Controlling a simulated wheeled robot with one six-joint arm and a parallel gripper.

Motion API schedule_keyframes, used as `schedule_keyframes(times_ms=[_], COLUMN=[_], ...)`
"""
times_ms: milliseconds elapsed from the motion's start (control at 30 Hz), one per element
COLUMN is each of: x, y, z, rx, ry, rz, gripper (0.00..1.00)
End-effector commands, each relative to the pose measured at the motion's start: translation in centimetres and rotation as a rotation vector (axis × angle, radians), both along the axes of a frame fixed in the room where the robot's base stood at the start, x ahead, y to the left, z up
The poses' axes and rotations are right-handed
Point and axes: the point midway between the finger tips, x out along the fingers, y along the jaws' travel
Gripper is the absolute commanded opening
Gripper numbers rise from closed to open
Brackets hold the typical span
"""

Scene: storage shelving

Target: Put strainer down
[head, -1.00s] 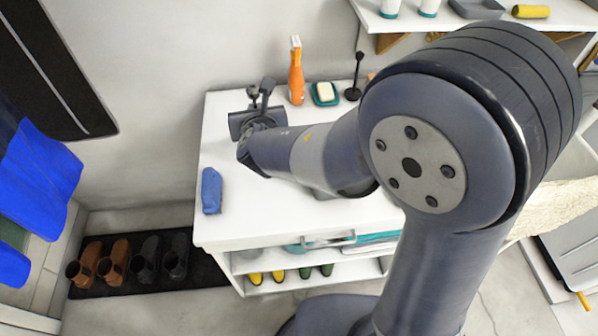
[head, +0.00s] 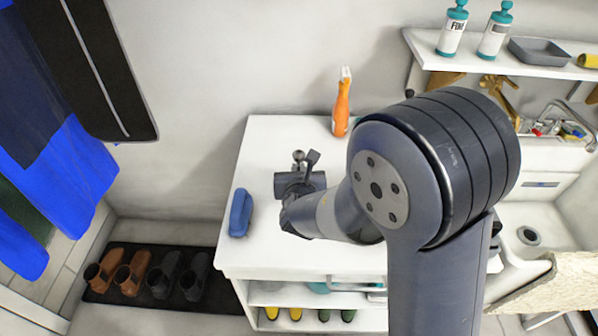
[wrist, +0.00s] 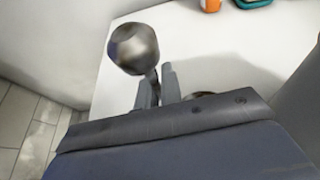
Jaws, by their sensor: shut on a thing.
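My gripper (wrist: 158,88) is shut on the strainer, whose round metal bowl (wrist: 135,48) sticks out past the fingers to the upper left in the wrist view. In the head view my gripper (head: 305,172) is over the left part of a white cabinet top (head: 262,140), with the small grey strainer (head: 298,156) at its tip. The part of the strainer between the fingers is mostly hidden. I cannot tell whether the bowl touches the top.
A blue object (head: 240,212) lies near the cabinet's left edge. An orange bottle (head: 341,108) stands at the back. Bare white surface surrounds my gripper. Shoes on a black mat (head: 205,305) are on the floor at left. A wall shelf (head: 540,69) is upper right.

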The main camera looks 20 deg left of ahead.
Motion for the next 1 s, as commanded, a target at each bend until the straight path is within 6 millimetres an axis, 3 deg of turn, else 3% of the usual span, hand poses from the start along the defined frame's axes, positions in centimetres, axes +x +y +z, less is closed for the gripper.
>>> schedule_keyframes(times_ms=[367,400,633,1000], x=[0.02,0.01,0.01,0.00], y=[0.02,0.00,0.01,0.01], z=[-0.38,-0.22,-0.20,0.37], rx=[0.001,0.000,0.001,0.001], ry=[-0.001,-0.001,0.000,0.000], rz=[0.000,0.000,0.000,0.000], gripper=[0.00,0.10,0.28,0.28])
